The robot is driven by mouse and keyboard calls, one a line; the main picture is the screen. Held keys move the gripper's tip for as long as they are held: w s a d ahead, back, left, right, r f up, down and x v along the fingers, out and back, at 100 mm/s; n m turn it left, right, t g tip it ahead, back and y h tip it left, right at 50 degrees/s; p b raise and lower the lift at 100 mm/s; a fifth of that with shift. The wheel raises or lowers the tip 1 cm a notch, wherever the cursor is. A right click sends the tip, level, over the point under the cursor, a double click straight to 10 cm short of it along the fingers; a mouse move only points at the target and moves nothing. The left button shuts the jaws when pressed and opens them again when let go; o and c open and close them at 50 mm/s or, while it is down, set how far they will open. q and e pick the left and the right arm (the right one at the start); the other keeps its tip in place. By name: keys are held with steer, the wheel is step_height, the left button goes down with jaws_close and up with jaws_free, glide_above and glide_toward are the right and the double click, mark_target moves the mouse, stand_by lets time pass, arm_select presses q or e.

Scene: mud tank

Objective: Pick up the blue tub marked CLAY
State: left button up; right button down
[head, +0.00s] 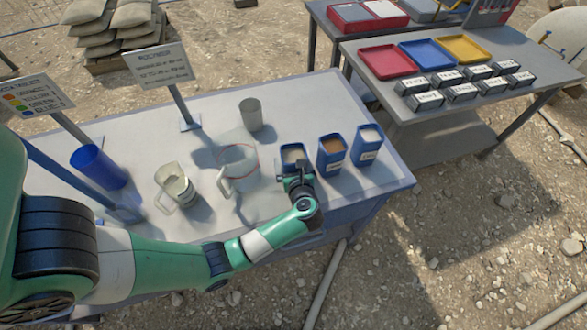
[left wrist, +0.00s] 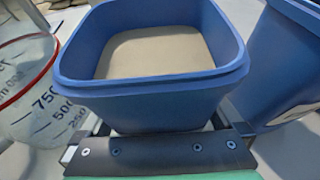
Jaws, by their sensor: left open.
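Three blue tubs stand in a row at the right end of the near table. The left tub (head: 291,150) holds pale powder, the middle tub (head: 332,152) brown material and the right tub (head: 367,146) pale material. Their labels are too small or hidden to read, so I cannot tell which is marked CLAY. My left gripper (head: 298,180) is open at the near side of the left tub. In the left wrist view this tub (left wrist: 150,103) fills the middle, with the fingers low on either side of it. My right gripper is not in view.
A clear graduated jug (head: 238,165) stands just left of the tubs, its red-ringed rim close by in the left wrist view. A second table (head: 440,125) holds coloured trays.

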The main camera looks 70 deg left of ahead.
arm_select(q)
jaws_close()
stand_by(0.5)
